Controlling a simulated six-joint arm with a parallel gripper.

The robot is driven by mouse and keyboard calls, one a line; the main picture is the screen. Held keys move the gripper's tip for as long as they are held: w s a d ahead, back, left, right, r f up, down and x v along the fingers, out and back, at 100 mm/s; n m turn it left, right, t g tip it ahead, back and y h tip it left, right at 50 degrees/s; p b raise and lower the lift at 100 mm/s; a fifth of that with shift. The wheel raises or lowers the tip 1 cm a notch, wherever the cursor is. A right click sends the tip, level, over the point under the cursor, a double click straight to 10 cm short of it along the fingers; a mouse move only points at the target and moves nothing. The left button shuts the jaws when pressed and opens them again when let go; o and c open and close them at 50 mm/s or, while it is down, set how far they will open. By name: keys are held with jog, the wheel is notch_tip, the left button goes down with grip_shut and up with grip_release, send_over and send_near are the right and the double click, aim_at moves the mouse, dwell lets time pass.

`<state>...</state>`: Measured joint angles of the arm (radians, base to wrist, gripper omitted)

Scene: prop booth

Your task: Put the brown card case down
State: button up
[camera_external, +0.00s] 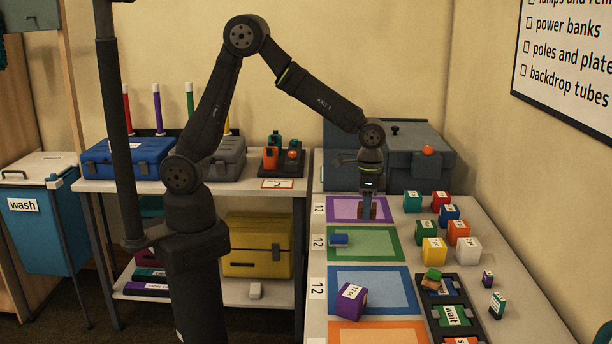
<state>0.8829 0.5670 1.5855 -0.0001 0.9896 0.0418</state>
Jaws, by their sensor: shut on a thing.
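My gripper (368,203) points straight down over the purple-bordered mat (342,203) at the far end of the table. It is shut on the brown card case (367,213), which shows only as a small brown patch at the fingertips. The fingers hide much of the case. I cannot tell whether the case touches the mat or hangs just above it.
A green mat (390,257) with a blue item (339,240) and a blue mat (398,296) with a purple box (350,302) lie nearer. Several coloured cubes stand right. A dark tray (434,319) is at lower right; a grey box (415,165) stands behind.

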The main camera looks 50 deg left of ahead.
jog(key=s+d+n, duration=0.1)
jog(key=s+d, duration=0.7)
jog(key=s, duration=0.1)
send_over(389, 256)
jog(key=shift+n, duration=0.3)
notch_tip(389, 256, down, 6)
jog(key=shift+s+f, duration=0.1)
jog(key=shift+f, duration=2.1)
jog(key=shift+f, duration=0.1)
jog(key=o, duration=0.9)
jog(key=shift+o, duration=0.2)
